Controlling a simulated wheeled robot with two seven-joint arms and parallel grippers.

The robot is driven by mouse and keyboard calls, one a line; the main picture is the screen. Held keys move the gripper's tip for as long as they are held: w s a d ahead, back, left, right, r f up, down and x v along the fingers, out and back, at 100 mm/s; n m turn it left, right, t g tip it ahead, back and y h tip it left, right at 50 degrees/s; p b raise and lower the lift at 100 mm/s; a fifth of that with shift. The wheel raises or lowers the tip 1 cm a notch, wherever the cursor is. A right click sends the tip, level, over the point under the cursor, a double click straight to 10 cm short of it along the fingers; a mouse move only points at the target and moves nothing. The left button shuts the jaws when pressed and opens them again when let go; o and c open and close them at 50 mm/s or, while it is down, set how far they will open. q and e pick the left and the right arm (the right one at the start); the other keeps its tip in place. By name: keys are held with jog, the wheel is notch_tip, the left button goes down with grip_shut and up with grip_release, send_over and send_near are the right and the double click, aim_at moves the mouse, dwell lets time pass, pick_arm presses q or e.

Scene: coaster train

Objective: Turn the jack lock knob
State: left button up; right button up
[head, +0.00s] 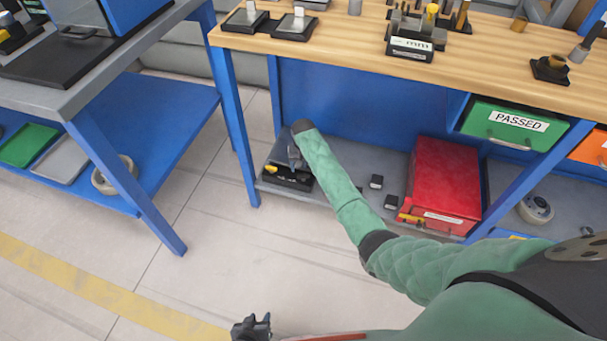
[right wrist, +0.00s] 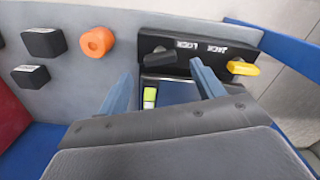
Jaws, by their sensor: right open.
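The black panel labelled JACK LOCK (right wrist: 200,54) shows upside down in the right wrist view. A yellow lever-like knob (right wrist: 243,68) sits at its right end and a dark knob (right wrist: 158,58) at its left; the label lies between them. The panel unit (head: 288,180) also shows on the lower shelf in the head view. My right gripper (right wrist: 163,88) is open, its fingers apart and empty, with the panel just beyond the fingertips.
An orange knob (right wrist: 97,42) and small black blocks (right wrist: 44,42) are beside the panel. A red box (head: 443,185) stands on the shelf to the right. The wooden benchtop (head: 330,40) overhangs the shelf, with a blue leg (head: 236,125) at left. The floor in front is clear.

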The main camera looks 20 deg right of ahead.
aim_at(303, 175)
notch_tip(303, 175, down, 5)
jog(key=shift+r+b, duration=0.1)
jog(key=shift+b, duration=0.25)
